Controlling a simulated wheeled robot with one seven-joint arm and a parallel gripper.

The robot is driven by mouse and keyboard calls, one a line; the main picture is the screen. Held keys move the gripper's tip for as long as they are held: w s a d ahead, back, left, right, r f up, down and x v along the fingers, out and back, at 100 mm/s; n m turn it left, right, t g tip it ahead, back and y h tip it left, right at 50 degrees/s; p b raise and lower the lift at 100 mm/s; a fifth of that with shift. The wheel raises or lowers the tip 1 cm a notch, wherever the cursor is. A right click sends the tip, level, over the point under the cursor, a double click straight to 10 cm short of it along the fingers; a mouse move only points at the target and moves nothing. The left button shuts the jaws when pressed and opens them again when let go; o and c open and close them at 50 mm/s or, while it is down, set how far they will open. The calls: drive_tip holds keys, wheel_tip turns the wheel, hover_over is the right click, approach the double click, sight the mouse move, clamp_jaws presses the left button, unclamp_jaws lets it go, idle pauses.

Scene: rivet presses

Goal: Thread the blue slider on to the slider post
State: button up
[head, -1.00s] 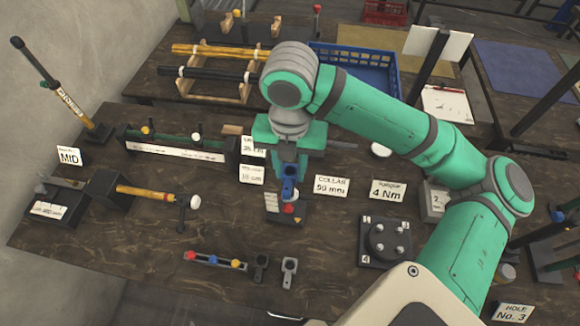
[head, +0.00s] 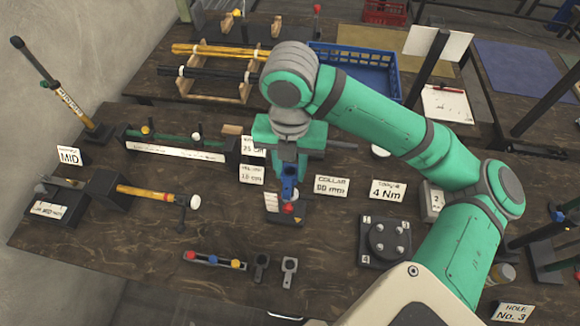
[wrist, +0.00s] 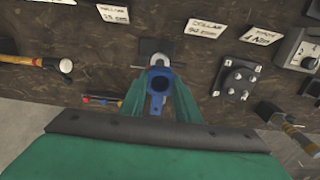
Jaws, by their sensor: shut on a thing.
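The blue slider (head: 289,190) is held in my gripper (head: 288,172), whose jaws are shut on it. In the wrist view the slider (wrist: 160,80) shows its ring facing the camera, and its stem runs back between the fingers (wrist: 158,105). In the head view it is just above or at a small dark stand (head: 285,217) with a pale label and a red part. That stand's dark base also shows in the wrist view (wrist: 155,46), beyond the ring. I cannot make out the slider post; whether it is inside the ring is unclear.
A black and a grey slider-like piece (head: 289,268) lie in front, beside a bar with coloured knobs (head: 214,260). A yellow-handled tool (head: 147,192) is at left. Cards stand behind, including a collar card (head: 331,186). A round black fixture (head: 386,240) is at right.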

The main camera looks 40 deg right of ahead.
sight(290, 180)
drive_tip(key=shift+w+f, duration=0.1)
drive_tip(key=shift+f, duration=1.6)
drive_tip(key=shift+f, duration=0.25)
drive_tip(key=shift+f, duration=0.45)
drive_tip(key=shift+f, duration=0.25)
drive_tip(key=shift+f, duration=1.4)
drive_tip(key=shift+r, duration=0.15)
drive_tip(key=shift+r, duration=3.6)
